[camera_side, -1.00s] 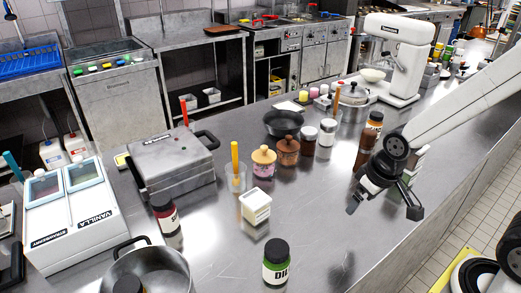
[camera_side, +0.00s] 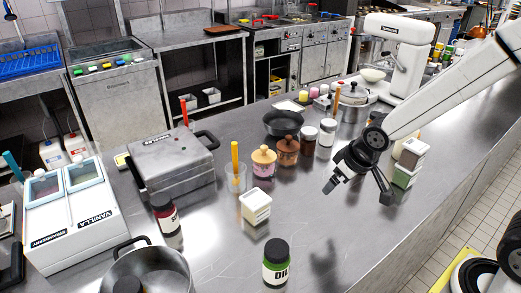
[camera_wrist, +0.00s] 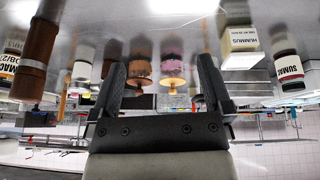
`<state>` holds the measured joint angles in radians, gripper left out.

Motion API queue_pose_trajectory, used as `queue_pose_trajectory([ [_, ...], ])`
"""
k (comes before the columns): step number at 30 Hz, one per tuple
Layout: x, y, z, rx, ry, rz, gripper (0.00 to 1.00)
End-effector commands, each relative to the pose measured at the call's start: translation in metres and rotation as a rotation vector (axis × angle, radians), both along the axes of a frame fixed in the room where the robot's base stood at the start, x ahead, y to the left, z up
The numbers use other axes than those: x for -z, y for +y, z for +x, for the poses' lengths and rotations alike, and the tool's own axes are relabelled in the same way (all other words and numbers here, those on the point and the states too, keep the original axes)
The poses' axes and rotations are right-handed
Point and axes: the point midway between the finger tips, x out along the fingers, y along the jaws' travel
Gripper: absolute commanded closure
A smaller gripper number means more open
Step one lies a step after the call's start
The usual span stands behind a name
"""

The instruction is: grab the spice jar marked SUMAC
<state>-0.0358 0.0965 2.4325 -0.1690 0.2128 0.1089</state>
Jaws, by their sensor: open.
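My gripper (camera_side: 360,191) is open and empty above the counter, well right of the dark red jar. Its fingers also show in the wrist view (camera_wrist: 161,78).
A white HUMMUS tub (camera_side: 256,207), a pink jar (camera_side: 263,164) and a brown jar (camera_side: 288,152) stand between my gripper and the dark red jar. A green-labelled jar (camera_side: 276,265) is in front, a steel pot (camera_side: 180,262) at lower left.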

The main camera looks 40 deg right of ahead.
Motion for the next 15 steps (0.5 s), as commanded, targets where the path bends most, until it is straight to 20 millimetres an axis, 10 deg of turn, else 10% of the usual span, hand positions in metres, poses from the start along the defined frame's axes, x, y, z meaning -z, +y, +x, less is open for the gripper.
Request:
queue_pose_trajectory([
  [15,-0.044,0.122,0.189,-0.437,-0.531,0.117,0.00],
])
